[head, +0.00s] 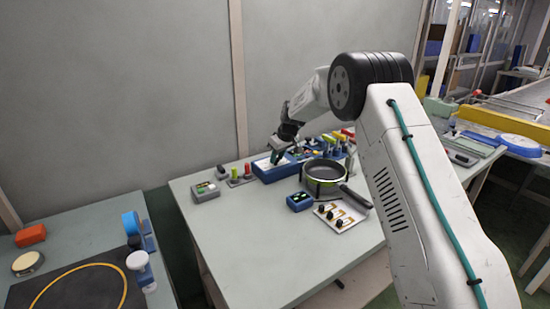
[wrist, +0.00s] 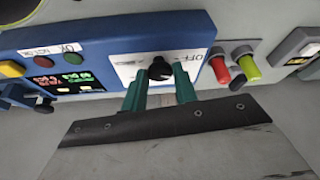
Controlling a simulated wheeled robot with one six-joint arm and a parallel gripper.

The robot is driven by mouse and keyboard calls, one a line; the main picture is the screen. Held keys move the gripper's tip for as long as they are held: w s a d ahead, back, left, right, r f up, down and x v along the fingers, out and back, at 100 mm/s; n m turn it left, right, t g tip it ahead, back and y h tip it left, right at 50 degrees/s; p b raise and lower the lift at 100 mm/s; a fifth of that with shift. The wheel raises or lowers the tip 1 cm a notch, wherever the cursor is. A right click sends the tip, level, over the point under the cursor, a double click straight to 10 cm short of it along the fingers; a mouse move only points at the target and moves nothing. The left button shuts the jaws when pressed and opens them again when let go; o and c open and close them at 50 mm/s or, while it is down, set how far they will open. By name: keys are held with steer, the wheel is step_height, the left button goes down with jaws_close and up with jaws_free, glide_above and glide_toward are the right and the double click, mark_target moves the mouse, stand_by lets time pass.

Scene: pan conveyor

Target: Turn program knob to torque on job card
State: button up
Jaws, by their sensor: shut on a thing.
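The program knob (wrist: 160,68) is a small black knob on a white dial plate (wrist: 128,72), set in a blue panel (wrist: 112,36). A label on the plate reads "OFF"; other dial marks are too small or hidden. My gripper (wrist: 160,82) has its teal fingers on either side of the knob, shut on it. In the head view my gripper (head: 277,156) reaches down to the blue panel (head: 269,175) at the back of the table, and the knob is hidden there. I cannot make out a job card for certain in either view.
In the wrist view, a dark display (wrist: 62,80) with red and green text and coloured buttons lie left of the dial. Red (wrist: 220,70) and green (wrist: 249,68) parts stand to its right. A round pan (head: 325,190) and small blue box (head: 299,202) stand nearby. The table front is clear.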

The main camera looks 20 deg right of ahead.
steer(key=m, duration=0.1)
steer(key=m+h, duration=0.1)
steer(key=m, duration=0.2)
steer(key=shift+s+a+f+m+h, duration=0.15)
steer(key=shift+s+a+m+h, duration=0.15)
steer(key=shift+a, duration=0.1)
steer(key=m, duration=0.1)
steer(key=m+h, duration=0.1)
steer(key=m, duration=0.1)
steer(key=shift+w+a+m+h, duration=0.1)
steer(key=shift+a+m+h, duration=0.05)
steer(key=shift+m+h, duration=0.15)
steer(key=m+h, duration=0.1)
steer(key=m, duration=0.1)
steer(key=m+h, duration=0.1)
steer(key=m, duration=0.2)
steer(key=shift+w+a+m+g, duration=0.1)
steer(key=shift+m+g, duration=0.2)
steer(key=shift+g, duration=0.1)
steer(key=shift+m, duration=0.8)
steer(key=shift+d, duration=0.2)
